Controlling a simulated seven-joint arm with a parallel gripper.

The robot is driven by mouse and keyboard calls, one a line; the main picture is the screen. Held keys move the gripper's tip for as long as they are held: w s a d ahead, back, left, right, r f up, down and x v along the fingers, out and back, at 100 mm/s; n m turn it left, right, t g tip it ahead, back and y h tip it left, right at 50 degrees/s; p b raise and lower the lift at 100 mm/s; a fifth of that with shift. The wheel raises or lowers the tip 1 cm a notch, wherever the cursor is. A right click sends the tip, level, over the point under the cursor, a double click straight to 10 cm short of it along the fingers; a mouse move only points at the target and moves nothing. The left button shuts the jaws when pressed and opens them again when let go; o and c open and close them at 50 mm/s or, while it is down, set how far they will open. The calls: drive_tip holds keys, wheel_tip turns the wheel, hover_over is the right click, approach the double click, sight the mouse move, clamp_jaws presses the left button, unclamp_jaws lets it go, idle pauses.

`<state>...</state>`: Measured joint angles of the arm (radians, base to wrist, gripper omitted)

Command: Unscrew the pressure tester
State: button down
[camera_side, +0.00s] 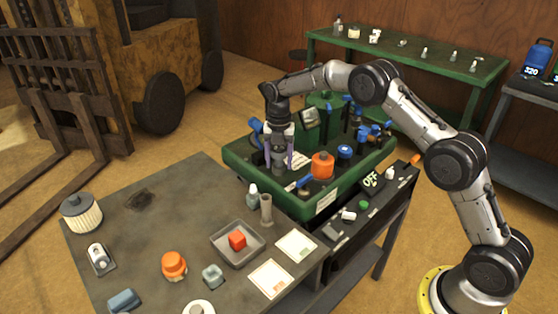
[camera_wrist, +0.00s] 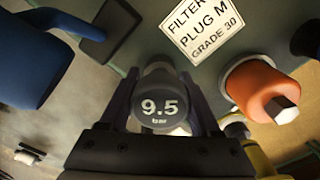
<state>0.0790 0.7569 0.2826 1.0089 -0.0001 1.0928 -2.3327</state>
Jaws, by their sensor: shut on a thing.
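The pressure tester (camera_wrist: 160,85) is a dark round gauge that reads 9.5 bar in the wrist view. My gripper (camera_side: 279,158) points down over the green tray (camera_side: 243,174) in the side view, with its fingers on both sides of the tester and shut on it. The tester's lower end and any thread are hidden, so I cannot tell whether it is seated. A label reading FILTER PLUG M GRADE 30 (camera_wrist: 201,28) lies beside it. An orange cap with a metal hex top (camera_wrist: 262,88) is to its right, and it also shows in the side view (camera_side: 322,165).
Blue-handled parts (camera_side: 367,132) stand close by in the tray. An OFF display (camera_side: 371,180) is on its front right. The dark table (camera_side: 150,235) holds a grey bin (camera_side: 237,257) with a red cube, an orange part (camera_side: 174,265) and a filter (camera_side: 82,212). Its middle is mostly clear.

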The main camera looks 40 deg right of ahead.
sight(279, 148)
drive_tip(key=shift+n, duration=1)
drive_tip(key=shift+r, duration=0.1)
drive_tip(key=shift+r, duration=1.45)
drive_tip(key=shift+r, duration=0.1)
drive_tip(key=shift+r, duration=2.4)
